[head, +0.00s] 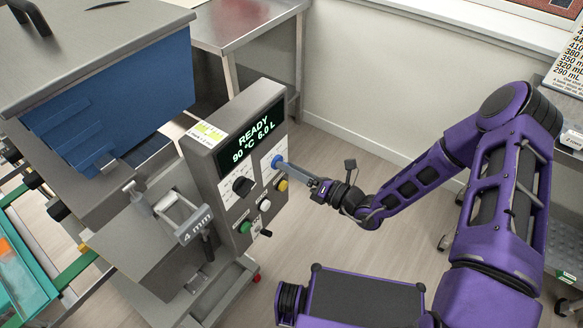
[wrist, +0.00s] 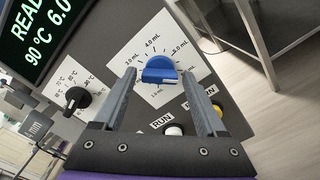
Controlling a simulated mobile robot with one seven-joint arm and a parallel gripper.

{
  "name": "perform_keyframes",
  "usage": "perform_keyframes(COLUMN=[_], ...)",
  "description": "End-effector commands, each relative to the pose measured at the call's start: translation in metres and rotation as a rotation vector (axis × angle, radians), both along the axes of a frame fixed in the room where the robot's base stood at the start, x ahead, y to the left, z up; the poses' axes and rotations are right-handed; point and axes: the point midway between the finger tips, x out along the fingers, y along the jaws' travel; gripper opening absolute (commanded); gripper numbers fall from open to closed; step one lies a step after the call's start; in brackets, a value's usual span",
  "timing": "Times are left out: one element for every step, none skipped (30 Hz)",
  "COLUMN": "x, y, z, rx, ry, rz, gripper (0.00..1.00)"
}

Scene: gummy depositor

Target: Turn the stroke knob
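The stroke knob is a blue knob (wrist: 159,69) on a white dial plate marked in mL, on the grey control panel. It also shows in the head view (head: 278,160) at the panel's right side, partly hidden by my gripper (head: 295,170). In the wrist view my gripper (wrist: 160,80) is open, with one grey finger on each side of the knob. A gap seems to show between the knob and each finger. Whether either finger touches it, I cannot tell for sure.
A black temperature knob (wrist: 77,98) sits left of the mL dial. A white button (wrist: 173,130) and a yellow button (wrist: 216,110) lie close below it. A metal table (head: 240,30) stands behind.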

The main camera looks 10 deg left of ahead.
Motion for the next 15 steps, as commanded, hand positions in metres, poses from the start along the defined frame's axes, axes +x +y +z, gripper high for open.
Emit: perform_keyframes(x=[0.0,0.0,0.0,0.0,0.0,0.0,0.0001,0.0,0.0,0.0,0.0001,0.0001,0.0,-0.0001,-0.0005], y=[0.0,0.0,0.0001,0.0001,0.0001,0.0001,0.0002,0.0002,0.0002,0.0002,0.0003,0.0003,0.0001,-0.0004,-0.0019], z=[0.0,0.0,0.0001,0.0001,0.0001,0.0001,0.0001,0.0002,0.0002,0.0002,0.0002,0.0002,0.0003,0.0002,0.0001], rx=[0.0,0.0,0.0,0.0,0.0,0.0,-0.001,0.0,0.0,0.0,0.0,0.0,0.0,-0.001,-0.001], ry=[0.0,-0.001,-0.001,-0.001,-0.001,-0.001,-0.002,-0.002,-0.002,-0.002,-0.002,-0.002,-0.002,-0.002,-0.002], rz=[0.0,0.0,0.0,0.0,0.0,0.0,0.0,0.001,0.001,0.001,0.001,0.001,0.001,0.0,0.0], gripper=[0.84,0.88,0.88,0.88,0.88,0.88,0.88,0.88,0.88,0.88,0.88,0.88,0.88,0.88,0.88])
